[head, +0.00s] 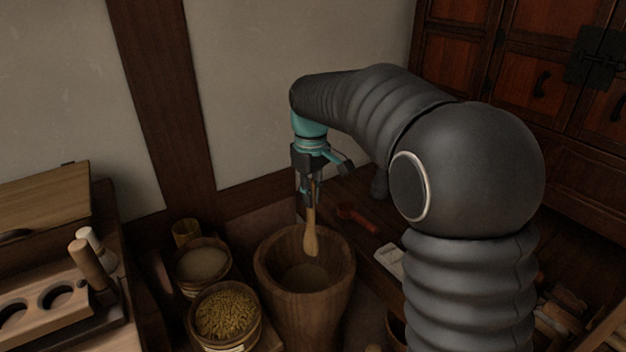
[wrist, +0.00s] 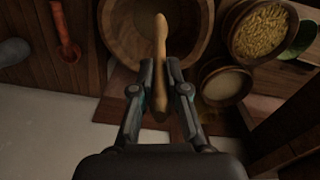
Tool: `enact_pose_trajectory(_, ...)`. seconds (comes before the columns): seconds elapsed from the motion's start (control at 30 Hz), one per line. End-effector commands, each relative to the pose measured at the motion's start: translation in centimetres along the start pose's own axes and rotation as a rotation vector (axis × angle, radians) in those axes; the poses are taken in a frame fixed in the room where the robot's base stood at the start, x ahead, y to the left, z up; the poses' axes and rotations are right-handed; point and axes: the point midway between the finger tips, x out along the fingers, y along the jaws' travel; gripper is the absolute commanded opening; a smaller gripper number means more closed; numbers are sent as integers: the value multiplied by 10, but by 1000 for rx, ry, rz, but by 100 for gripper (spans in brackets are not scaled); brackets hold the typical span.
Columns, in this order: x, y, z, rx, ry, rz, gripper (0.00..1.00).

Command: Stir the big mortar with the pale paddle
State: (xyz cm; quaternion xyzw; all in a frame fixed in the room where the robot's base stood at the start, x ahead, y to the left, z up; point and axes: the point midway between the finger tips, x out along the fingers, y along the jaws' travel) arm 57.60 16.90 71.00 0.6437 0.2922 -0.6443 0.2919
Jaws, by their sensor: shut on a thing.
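The pale paddle (head: 311,236) is a light wooden stick with a wider lower end, and it hangs from my gripper (head: 311,190) in the head view. My gripper is shut on its upper part. The paddle also shows between the two fingers in the wrist view (wrist: 160,42). The big mortar (head: 305,309) is a deep, round wooden tub in the head view. The paddle's lower end is over the mortar's opening, near its back right rim; I cannot tell how far inside it reaches. The mortar's rim shows in the wrist view (wrist: 109,30).
A tub of yellow grain (head: 227,312) and a tub of pale meal (head: 203,264) stand left of the mortar. A red ladle (head: 358,217) and a white dish (head: 389,261) lie to its right. A wooden block with holes (head: 38,306) is at far left.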

Motion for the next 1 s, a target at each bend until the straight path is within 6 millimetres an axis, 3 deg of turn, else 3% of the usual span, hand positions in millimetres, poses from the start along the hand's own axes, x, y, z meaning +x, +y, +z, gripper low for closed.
enact_pose_trajectory(0.27,15,4,3,8,-2,-1,0)
enact_pose_trajectory(1.0,94,3,2,6,1,0,0)
